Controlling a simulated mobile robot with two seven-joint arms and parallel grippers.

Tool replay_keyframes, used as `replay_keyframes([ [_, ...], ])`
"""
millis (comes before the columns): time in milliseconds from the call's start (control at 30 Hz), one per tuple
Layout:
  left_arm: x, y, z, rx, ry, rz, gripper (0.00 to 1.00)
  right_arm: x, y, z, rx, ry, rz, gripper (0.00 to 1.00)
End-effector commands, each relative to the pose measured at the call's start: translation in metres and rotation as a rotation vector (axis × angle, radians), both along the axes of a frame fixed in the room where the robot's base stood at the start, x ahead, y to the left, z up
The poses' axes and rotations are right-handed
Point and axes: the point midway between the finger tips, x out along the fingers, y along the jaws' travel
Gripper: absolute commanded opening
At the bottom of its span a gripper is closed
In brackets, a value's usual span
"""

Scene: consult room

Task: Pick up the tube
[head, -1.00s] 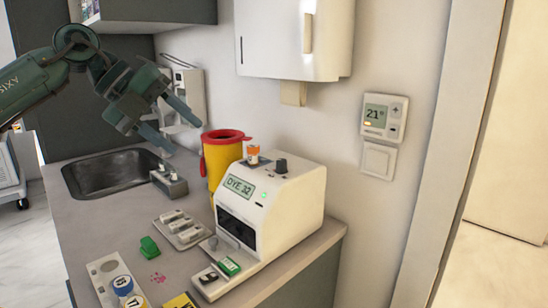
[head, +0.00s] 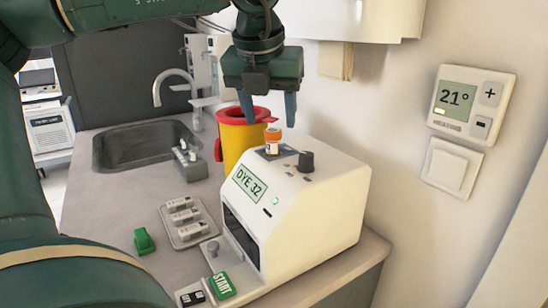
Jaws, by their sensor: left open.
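A small tube with an orange cap (head: 273,141) stands upright on top of the white machine (head: 325,205) that reads DYE 32. My left gripper (head: 268,120) points down above it, open and empty. Its two fingers are spread to either side, with the tips at about the height of the cap in the picture; I cannot tell the exact gap. Most of the tube's lower part is hidden in its holder. My right gripper is not in view.
A yellow bin with a red rim (head: 240,135) stands just behind the machine. A black knob (head: 306,161) rises beside the tube. A small rack (head: 190,160), a tray of white cartridges (head: 188,220) and a green clip (head: 144,241) lie on the counter. A wall cabinet (head: 365,18) hangs above.

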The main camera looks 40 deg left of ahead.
Motion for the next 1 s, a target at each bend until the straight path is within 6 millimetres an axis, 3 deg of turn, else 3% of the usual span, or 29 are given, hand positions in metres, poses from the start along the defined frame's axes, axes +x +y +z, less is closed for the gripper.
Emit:
replay_keyframes([
  [233,0.007,0.004,-0.018,-0.004,0.003,0.0,0.53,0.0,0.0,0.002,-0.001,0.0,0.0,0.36],
  [500,0.022,0.014,-0.051,-0.004,0.0,0.001,0.53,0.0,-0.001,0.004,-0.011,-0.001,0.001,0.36],
  [800,0.024,0.015,-0.056,-0.001,-0.003,0.001,0.53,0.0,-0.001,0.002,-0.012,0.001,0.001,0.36],
  [1000,0.024,0.015,-0.055,-0.001,-0.003,0.001,0.37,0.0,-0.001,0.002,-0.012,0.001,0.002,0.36],
])
